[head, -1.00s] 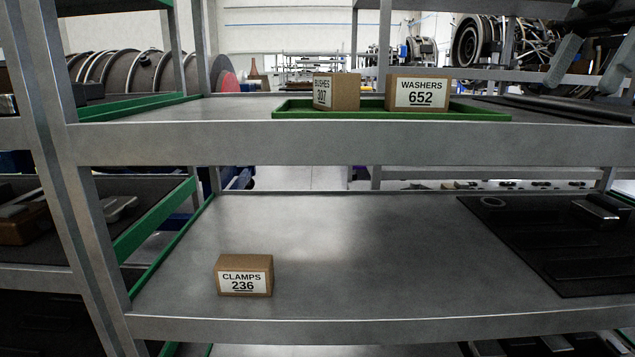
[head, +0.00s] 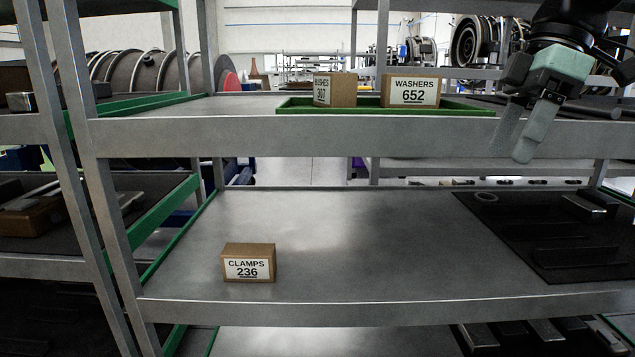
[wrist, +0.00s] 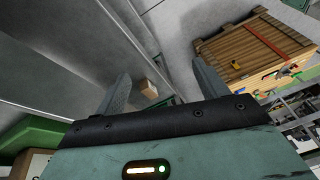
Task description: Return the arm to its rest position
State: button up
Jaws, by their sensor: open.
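My gripper (head: 520,137) is at the upper right of the head view, in front of the upper shelf's edge, with its fingers pointing down. In the wrist view my gripper (wrist: 160,85) has its two fingers spread apart, with nothing held between them. A small brown box (wrist: 148,88) shows beyond the fingers there, without touching them. My arm comes in from the top right corner of the head view.
The upper shelf (head: 240,105) bears a green tray (head: 370,108) with a BUSHES box (head: 337,90) and a WASHERS box (head: 411,91). A CLAMPS box (head: 248,263) stands on the lower shelf (head: 350,250), beside a black mat (head: 530,235). A wooden crate (wrist: 255,50) shows in the wrist view.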

jog(key=s+a+f+m+h, duration=0.1)
jog(key=s+a+f+m, duration=0.1)
jog(key=s+a+f, duration=0.4)
jog(key=s+a+f+m+h, duration=0.15)
jog(key=a+f, duration=0.25)
jog(key=f, duration=0.4)
jog(key=s+a+f+m, duration=0.1)
jog(key=s+f+m, duration=0.3)
jog(key=s+f, duration=0.75)
notch_tip(320, 180, up, 18)
jog(key=p, duration=1.8)
jog(key=shift+s+a+r+t+h, duration=0.15)
jog(key=shift+s+r+t+h, duration=0.1)
jog(key=shift+s+t+h, duration=0.15)
